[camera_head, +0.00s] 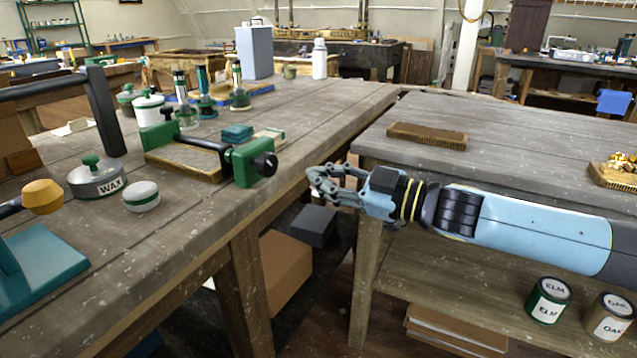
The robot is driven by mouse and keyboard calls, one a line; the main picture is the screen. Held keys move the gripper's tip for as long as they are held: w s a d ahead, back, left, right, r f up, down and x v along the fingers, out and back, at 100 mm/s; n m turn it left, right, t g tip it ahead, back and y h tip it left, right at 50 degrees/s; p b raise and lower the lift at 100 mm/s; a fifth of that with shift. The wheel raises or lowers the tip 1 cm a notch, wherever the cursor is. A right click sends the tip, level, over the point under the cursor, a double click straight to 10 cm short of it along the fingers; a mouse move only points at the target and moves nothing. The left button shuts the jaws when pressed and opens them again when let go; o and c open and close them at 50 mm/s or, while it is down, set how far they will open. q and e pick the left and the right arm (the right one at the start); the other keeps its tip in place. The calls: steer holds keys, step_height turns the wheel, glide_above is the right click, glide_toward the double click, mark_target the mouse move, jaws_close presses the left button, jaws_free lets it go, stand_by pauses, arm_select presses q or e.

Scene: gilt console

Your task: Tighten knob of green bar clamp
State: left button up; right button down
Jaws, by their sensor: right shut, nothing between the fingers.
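The green bar clamp (242,161) lies on the left workbench near its right edge, with its dark bar running over a wooden board (185,160). Its black knob (265,164) sticks out on the right side of the green jaw. My right gripper (312,182) reaches in from the right, over the gap between the two benches. It is shut and empty, a short way to the right of the knob and apart from it. My left gripper is not in view.
A wax tin (97,181), a smaller lidded tin (141,197) and a yellow-headed tool (43,197) stand left of the clamp. Green-based bottles (239,96) stand behind it. Between the benches is an open gap.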

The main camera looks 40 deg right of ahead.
mark_target(267, 165)
steer(key=p+x, duration=0.2)
steer(key=x, duration=0.4)
steer(key=shift+w, duration=0.2)
steer(key=shift+w+a+f, duration=0.1)
steer(key=shift+a+f, duration=0.05)
steer(key=shift+p, duration=0.3)
steer(key=shift+a+f+p, duration=0.1)
steer(key=shift+a+p, duration=0.1)
steer(key=shift+p, duration=0.1)
steer(key=shift+s+a+f+p, duration=0.25)
steer(key=shift+a+p, duration=0.15)
steer(key=shift+p, duration=0.25)
steer(key=shift+s+a+f+p, duration=0.15)
steer(key=shift+a+f+p, duration=0.1)
steer(key=shift+a+p, duration=0.25)
steer(key=shift+s+a+f+p, duration=0.1)
steer(key=shift+p, duration=0.3)
steer(key=shift+f, duration=0.15)
stand_by(0.3)
